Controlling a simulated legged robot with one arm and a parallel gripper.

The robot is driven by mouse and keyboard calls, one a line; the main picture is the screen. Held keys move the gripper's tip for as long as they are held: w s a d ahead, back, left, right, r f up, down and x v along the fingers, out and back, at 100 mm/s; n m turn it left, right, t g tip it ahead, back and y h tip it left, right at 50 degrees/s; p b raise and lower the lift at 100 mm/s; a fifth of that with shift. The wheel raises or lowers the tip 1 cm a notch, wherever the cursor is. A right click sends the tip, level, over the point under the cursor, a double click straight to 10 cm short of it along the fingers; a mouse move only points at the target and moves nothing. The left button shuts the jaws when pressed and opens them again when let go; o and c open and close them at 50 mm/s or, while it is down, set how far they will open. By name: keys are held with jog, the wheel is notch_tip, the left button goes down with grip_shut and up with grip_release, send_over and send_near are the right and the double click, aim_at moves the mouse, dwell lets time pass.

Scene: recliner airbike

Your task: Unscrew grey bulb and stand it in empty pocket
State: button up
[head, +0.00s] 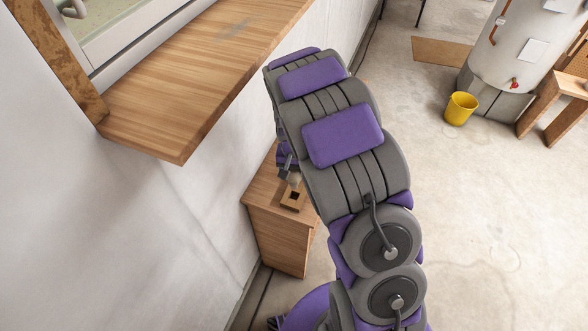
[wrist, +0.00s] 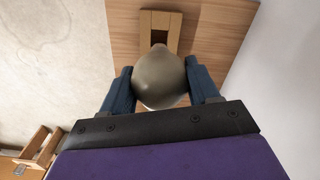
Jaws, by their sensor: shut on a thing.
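My gripper (wrist: 158,72) is shut on the grey bulb (wrist: 161,80), with one dark blue finger on each side of it. The bulb is round and dull grey, with a paler part at its lower edge in the wrist view. A wooden block with a dark square pocket (wrist: 145,30) shows just beyond the bulb, which partly covers it. In the head view my gripper (head: 287,172) is largely hidden behind my arm, and the bulb (head: 294,180) shows small beside the block (head: 291,206). The pocket looks empty. I cannot tell whether the bulb touches the block.
The block stands on a small wooden cabinet (head: 275,240) against the white wall. A wooden window shelf (head: 190,85) juts out above and to the left. A yellow bucket (head: 461,108) and a white tank (head: 525,45) stand far right. The floor between is mostly clear.

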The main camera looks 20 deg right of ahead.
aim_at(294, 186)
jog(key=shift+f+b, duration=0.3)
jog(key=shift+f, duration=1.7)
jog(key=shift+f+p, duration=0.3)
jog(key=shift+f, duration=1.35)
dwell(0.8)
jog(key=o, duration=1.1)
notch_tip(294, 186, up, 16)
jog(key=shift+r+p, duration=0.2)
jog(key=shift+p, duration=0.9)
jog(key=shift+r, duration=0.4)
